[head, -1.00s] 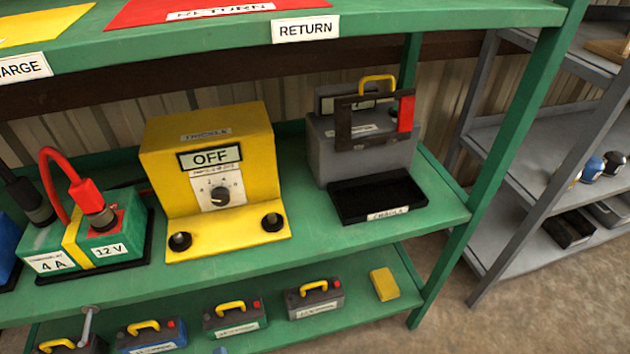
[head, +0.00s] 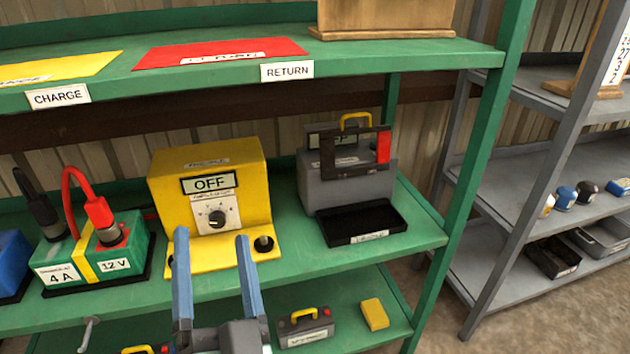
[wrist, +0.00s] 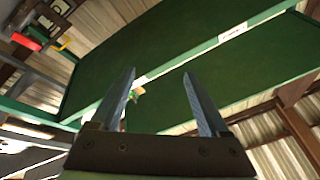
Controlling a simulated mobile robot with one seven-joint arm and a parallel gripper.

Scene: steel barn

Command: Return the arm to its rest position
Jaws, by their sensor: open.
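My gripper (head: 211,240) has risen into the bottom of the head view, its two blue-grey fingers apart with nothing between them. It appears in front of the yellow trickle charger (head: 210,180), whose display reads OFF. In the wrist view my gripper (wrist: 160,85) is also open and empty, with the green underside of a shelf (wrist: 180,60) beyond the fingers. The fingers hide part of the charger's front ledge and one black terminal in the head view.
The green rack's middle shelf (head: 330,262) holds a green battery (head: 75,262) with red and black clamps, and a grey tester (head: 335,190) with a black tray (head: 362,222). Small batteries (head: 305,328) stand below. A grey rack (head: 480,260) stands to the right.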

